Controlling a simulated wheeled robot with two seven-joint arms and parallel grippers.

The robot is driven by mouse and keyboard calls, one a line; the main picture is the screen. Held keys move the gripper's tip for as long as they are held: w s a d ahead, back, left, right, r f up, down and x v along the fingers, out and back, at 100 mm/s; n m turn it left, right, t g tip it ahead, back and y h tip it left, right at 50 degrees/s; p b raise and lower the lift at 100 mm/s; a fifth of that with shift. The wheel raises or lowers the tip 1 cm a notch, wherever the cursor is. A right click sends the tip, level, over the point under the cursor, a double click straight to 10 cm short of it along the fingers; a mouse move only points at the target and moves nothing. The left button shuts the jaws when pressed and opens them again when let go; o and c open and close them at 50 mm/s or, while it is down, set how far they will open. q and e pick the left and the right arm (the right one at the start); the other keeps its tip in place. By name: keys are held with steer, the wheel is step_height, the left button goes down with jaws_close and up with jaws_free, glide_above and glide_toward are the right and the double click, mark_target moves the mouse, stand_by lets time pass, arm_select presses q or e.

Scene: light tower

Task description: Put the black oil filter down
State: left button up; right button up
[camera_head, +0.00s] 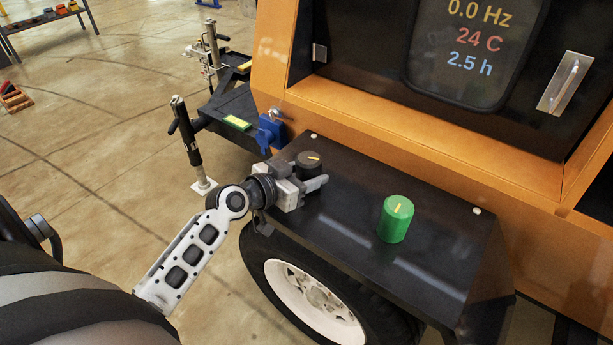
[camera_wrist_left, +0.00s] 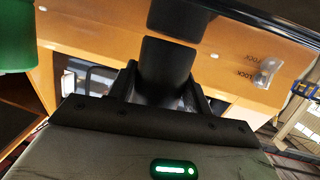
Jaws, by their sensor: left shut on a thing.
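The black oil filter (camera_head: 309,162), a short dark cylinder with a yellow mark on top, is upright between the fingers of my left gripper (camera_head: 311,179). The gripper is shut on it, at the left end of the black fender (camera_head: 350,222). The filter (camera_wrist_left: 167,70) also shows in the left wrist view, with a dark finger on either side. Its base is hidden by the gripper in the head view; I cannot tell whether it touches the fender. My right gripper is not in view.
A green filter (camera_head: 395,220) stands on the fender to the right, with bare surface between. The orange machine body (camera_head: 430,150) rises behind. A blue lock part (camera_head: 270,134) and the trailer's hitch end with a jack (camera_head: 187,140) lie beyond the fender's left end.

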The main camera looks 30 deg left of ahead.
arm_select(q)
steer(key=shift+f, duration=0.1)
steer(key=o, duration=1.3)
steer(key=shift+s+r, duration=0.1)
steer(key=shift+r, duration=0.1)
steer(key=v, duration=1)
steer(key=shift+s+a+f, duration=0.1)
steer(key=shift+s+a, duration=0.05)
steer(key=shift+s, duration=0.15)
steer(key=shift+s+a+r+b, duration=0.1)
steer(key=shift+s+r+b, duration=0.2)
steer(key=shift+s, duration=0.2)
